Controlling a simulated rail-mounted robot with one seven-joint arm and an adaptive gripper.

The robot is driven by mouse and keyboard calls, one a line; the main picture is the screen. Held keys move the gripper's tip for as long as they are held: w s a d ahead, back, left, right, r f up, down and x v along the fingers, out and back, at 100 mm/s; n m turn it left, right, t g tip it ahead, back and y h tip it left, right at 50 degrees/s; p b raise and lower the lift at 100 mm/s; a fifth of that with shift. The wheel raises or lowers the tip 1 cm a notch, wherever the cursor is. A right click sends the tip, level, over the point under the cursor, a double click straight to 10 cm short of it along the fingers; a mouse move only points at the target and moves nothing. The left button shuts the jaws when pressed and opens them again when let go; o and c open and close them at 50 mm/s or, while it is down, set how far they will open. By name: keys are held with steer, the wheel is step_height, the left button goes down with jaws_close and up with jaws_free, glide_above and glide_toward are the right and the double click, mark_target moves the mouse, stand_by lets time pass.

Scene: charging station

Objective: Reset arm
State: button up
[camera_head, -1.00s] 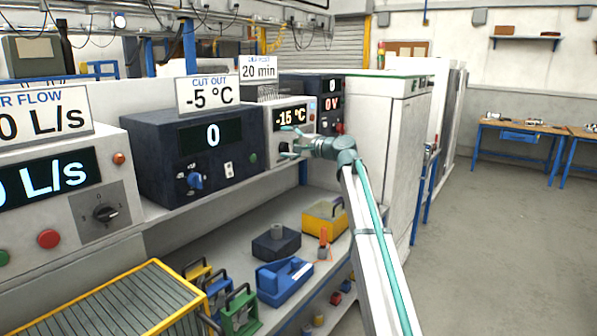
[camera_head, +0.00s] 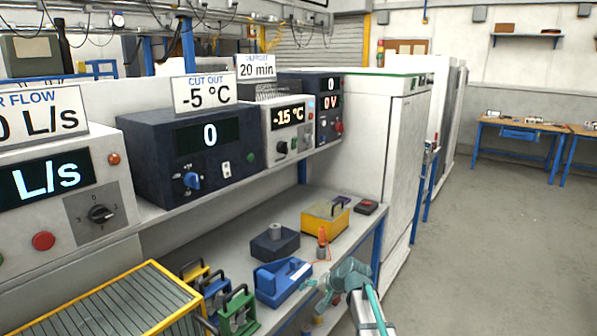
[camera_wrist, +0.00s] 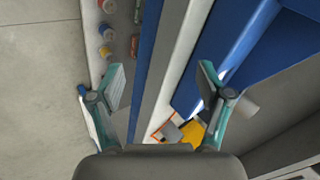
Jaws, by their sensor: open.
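My teal and grey gripper (camera_head: 314,292) is low at the front edge of the lower shelf in the head view, beside the blue tool box (camera_head: 283,281). The wrist view shows its two fingers spread wide (camera_wrist: 160,86) with nothing between them. Below the fingers pass a blue beam (camera_wrist: 153,70) and the pale shelf edge (camera_wrist: 185,60). My arm comes up from the bottom of the head view.
The upper shelf holds a dark blue unit (camera_head: 190,155) and a unit reading -15 °C (camera_head: 287,125). The lower shelf holds a yellow box (camera_head: 325,219), a dark block (camera_head: 275,243) and a green case (camera_head: 239,312). Open floor (camera_head: 490,240) lies right.

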steer(key=s+d+f+n+g+h, duration=0.15)
steer(key=s+d+f, duration=0.35)
steer(key=s, duration=0.5)
steer(key=s+d+f+n+g+h, duration=0.1)
steer(key=s+d+f+g+h, duration=0.15)
steer(key=s+f, duration=0.65)
steer(key=s+d+f+n+g+h, duration=0.15)
steer(key=s+d+f, duration=0.35)
steer(key=s, duration=0.6)
steer(key=s+f+g+b, duration=0.1)
steer(key=s+f+g, duration=0.2)
steer(key=s+f, duration=0.7)
steer(key=s+f+g, duration=0.3)
steer(key=s+f, duration=0.7)
steer(key=s, duration=0.8)
steer(key=shift+a+h+b, duration=0.25)
steer(key=shift+h+b, duration=0.1)
steer(key=shift+b, duration=0.05)
